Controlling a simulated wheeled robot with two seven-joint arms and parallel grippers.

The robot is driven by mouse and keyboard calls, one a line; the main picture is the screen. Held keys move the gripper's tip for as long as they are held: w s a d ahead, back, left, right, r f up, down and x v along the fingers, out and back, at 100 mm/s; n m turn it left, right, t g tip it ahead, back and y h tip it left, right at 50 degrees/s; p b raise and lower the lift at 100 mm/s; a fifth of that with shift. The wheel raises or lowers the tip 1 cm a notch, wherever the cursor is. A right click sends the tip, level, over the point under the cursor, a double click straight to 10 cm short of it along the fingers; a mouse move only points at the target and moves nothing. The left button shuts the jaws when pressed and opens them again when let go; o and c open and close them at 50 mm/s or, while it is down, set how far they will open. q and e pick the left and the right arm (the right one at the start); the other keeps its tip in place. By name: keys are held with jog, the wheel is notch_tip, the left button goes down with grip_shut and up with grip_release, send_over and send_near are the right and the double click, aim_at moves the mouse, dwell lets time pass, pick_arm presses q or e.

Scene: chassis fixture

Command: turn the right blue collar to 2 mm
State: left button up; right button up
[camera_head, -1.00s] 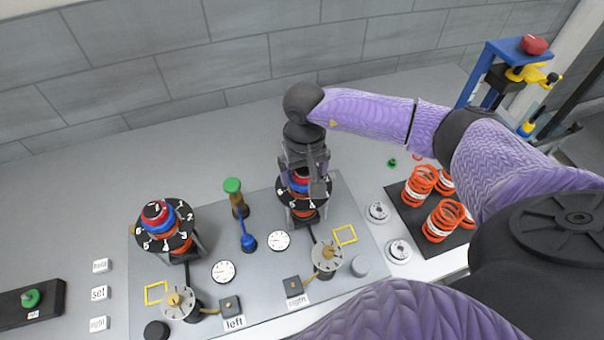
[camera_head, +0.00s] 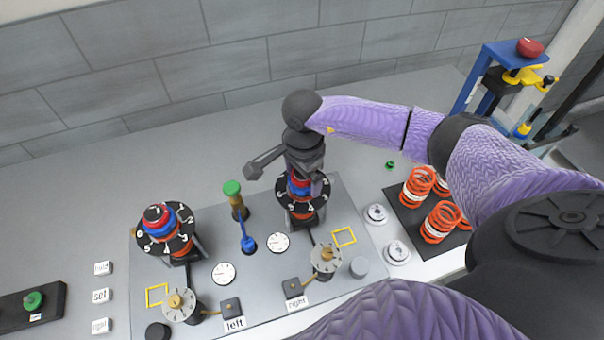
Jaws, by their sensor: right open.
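The right station's black numbered dial (camera_head: 308,209) stands on the grey plate, with an orange spring under it. The right blue collar (camera_head: 294,188) shows in part above the dial, next to some red. My right gripper (camera_head: 303,180) points down over it from above, open, with its fingers around or beside the collar. I cannot tell whether they touch it. The gripper hides much of the collar and the dial's scale. A dark bar on my right wrist sticks out to the left. My left gripper is not in view.
The left station (camera_head: 168,232) has a matching dial with blue and red parts. Between them stand a green-topped post (camera_head: 233,190) and a blue lever (camera_head: 248,243). White gauges (camera_head: 278,242) lie in front. Orange springs (camera_head: 440,222) stand on a black mat at the right.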

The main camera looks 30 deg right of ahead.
jog(key=c, duration=1)
jog(key=n+b, duration=0.1)
jog(key=n, duration=0.1)
jog(key=n+b, duration=0.2)
jog(key=n, duration=0.1)
jog(key=n+b, duration=0.1)
jog(key=n, duration=0.1)
jog(key=shift+f+b, duration=0.3)
jog(key=shift+f, duration=0.05)
jog(key=shift+r+n, duration=0.15)
jog(key=shift+n, duration=0.75)
jog(key=shift+c, duration=0.2)
jog(key=shift+r, duration=0.2)
jog(key=o, duration=1)
jog(key=shift+o, duration=0.2)
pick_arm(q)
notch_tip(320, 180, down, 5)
pick_arm(e)
notch_tip(320, 180, up, 7)
jog(key=p, duration=0.4)
jog(key=shift+r+p, duration=0.2)
jog(key=shift+p, duration=0.15)
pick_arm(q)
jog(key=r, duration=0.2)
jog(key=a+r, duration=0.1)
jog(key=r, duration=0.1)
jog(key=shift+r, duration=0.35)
pick_arm(e)
jog(key=shift+f, duration=0.2)
